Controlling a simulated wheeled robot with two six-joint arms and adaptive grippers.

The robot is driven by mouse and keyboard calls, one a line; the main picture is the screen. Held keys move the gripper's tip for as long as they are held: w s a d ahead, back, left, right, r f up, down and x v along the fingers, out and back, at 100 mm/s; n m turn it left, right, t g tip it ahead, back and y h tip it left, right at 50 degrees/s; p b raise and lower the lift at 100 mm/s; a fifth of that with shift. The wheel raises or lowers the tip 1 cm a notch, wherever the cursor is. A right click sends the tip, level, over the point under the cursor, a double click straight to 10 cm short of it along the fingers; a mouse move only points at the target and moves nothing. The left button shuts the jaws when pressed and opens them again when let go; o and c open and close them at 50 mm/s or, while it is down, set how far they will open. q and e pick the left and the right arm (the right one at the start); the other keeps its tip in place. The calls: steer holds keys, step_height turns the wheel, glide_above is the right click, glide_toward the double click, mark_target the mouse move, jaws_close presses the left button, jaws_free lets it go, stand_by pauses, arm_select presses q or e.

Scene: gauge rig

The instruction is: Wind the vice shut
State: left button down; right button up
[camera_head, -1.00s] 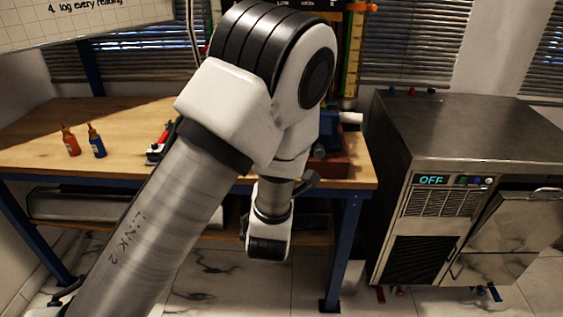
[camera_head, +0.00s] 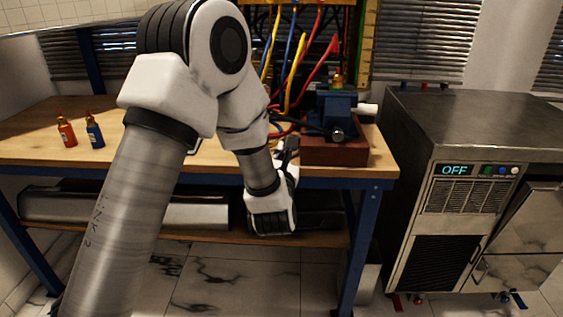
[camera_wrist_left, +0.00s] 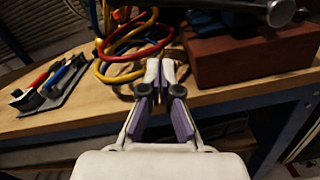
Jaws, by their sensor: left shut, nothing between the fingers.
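The blue vice (camera_head: 334,108) stands on a red-brown block (camera_head: 340,153) at the right end of the workbench. The block (camera_wrist_left: 245,58) and a grey metal rod end (camera_wrist_left: 281,12) show at the upper right there, apart from the fingers.
Red, yellow and blue hoses (camera_wrist_left: 130,50) lie behind the fingers. Hand tools (camera_wrist_left: 45,85) lie on a mat at left. Red (camera_head: 67,133) and blue (camera_head: 95,136) bottles stand on the bench (camera_head: 40,150). A steel machine reading OFF (camera_head: 470,120) stands at right.

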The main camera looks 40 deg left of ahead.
mark_target(291, 121)
arm_select(q)
steer(key=w+r, duration=0.1)
steer(key=r, duration=0.1)
steer(key=w+r+p, duration=0.1)
steer(key=r, duration=0.1)
steer(key=shift+w+a, duration=0.1)
steer(key=shift+w, duration=0.25)
steer(key=shift+f, duration=0.1)
steer(key=shift+w+r+m, duration=0.25)
steer(key=shift+r+m, duration=0.35)
steer(key=shift+r, duration=0.35)
